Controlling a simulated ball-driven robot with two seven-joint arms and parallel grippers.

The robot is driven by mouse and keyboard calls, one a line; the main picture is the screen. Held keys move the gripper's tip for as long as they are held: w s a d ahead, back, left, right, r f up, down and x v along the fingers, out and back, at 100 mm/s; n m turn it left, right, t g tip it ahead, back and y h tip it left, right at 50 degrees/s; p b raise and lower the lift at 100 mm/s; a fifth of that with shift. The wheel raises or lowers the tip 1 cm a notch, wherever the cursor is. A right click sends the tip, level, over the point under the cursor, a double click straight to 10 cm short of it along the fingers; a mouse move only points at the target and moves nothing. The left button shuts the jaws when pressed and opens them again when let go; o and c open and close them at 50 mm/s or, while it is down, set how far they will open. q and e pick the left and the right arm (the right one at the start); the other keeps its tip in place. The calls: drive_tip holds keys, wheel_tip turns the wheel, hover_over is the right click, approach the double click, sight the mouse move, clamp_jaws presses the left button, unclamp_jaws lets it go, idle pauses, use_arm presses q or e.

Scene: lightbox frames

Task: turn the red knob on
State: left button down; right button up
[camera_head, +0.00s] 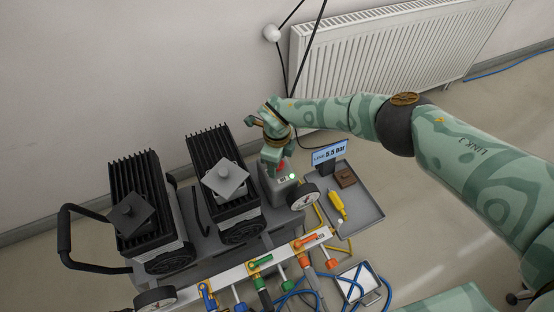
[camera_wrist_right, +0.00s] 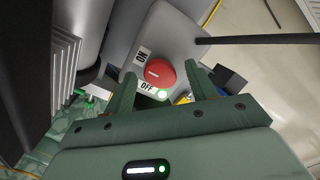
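The red knob (camera_wrist_right: 159,72) sits on the face of a grey control box (camera_wrist_right: 185,35), between an ON label (camera_wrist_right: 142,54) and an OFF label (camera_wrist_right: 147,86). A short pale mark shows on the knob, and a green light (camera_wrist_right: 162,95) glows beside OFF. My right gripper (camera_wrist_right: 160,80) is open, its fingers on either side of the knob in the wrist view; I cannot tell whether they touch it. In the head view my right gripper (camera_head: 277,152) is over the control box (camera_head: 270,186) and mostly hides the knob (camera_head: 281,166). My left gripper is not in view.
Two black finned units (camera_head: 140,190) stand left of the box on a wheeled cart. A display reading 5.5 bar (camera_head: 329,154) and a grey tray (camera_head: 362,207) with a yellow tool (camera_head: 337,205) are to the right. Coloured valves and blue hoses (camera_head: 290,299) lie in front.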

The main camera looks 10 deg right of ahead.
drive_tip(key=shift+r, duration=0.1)
use_arm(q)
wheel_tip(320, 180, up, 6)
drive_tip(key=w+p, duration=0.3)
drive_tip(key=p, duration=0.3)
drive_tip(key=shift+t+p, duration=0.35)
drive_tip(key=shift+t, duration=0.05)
use_arm(e)
wheel_tip(320, 180, up, 16)
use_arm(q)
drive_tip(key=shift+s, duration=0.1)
use_arm(e)
drive_tip(key=shift+s, duration=0.1)
